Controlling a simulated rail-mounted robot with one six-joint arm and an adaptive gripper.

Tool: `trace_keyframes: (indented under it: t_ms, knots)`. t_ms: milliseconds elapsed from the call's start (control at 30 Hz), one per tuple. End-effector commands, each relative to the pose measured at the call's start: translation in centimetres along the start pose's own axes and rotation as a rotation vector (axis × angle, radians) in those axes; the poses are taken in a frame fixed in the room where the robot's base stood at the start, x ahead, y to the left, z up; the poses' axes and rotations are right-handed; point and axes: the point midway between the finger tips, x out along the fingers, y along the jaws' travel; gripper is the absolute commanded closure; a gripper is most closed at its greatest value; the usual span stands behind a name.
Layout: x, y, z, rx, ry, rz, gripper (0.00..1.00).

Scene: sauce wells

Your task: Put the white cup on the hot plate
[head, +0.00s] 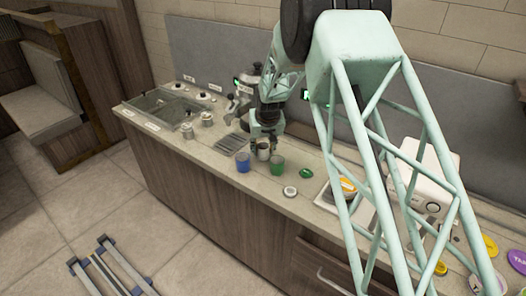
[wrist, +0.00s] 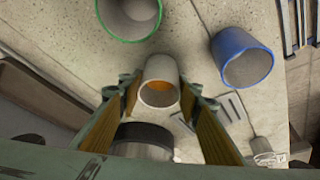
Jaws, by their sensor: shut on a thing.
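The white cup (head: 263,150) is between the blue cup and the green cup on the counter in the head view. My gripper (head: 264,145) is over it from above. In the wrist view the white cup (wrist: 157,97) sits between the two fingers of my gripper (wrist: 159,92), which are shut on its sides. Its inside looks brownish-orange. I cannot tell whether its base touches the counter. I cannot pick out the hot plate with certainty; a dark round thing (wrist: 143,139) shows below the cup in the wrist view.
The blue cup (head: 243,163) and green cup (head: 277,166) stand close by on the counter (head: 215,165). A small white disc (head: 290,191) lies to the right. A slotted grate (head: 231,143) is to the left, with sauce wells (head: 165,104) farther left. A white machine (head: 425,190) stands right.

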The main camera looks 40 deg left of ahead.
Motion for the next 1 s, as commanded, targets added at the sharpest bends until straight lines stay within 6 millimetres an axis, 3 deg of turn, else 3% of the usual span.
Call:
trace_keyframes:
  t_ms: [267,800,1000]
  knots:
    - [-1.8,0.0,-0.9,0.0,0.003,0.0,0.83]
    - [-8.1,0.0,-3.4,0.0,0.002,0.0,0.83]
    - [-9.1,0.0,-3.8,0.0,0.001,0.0,0.83]
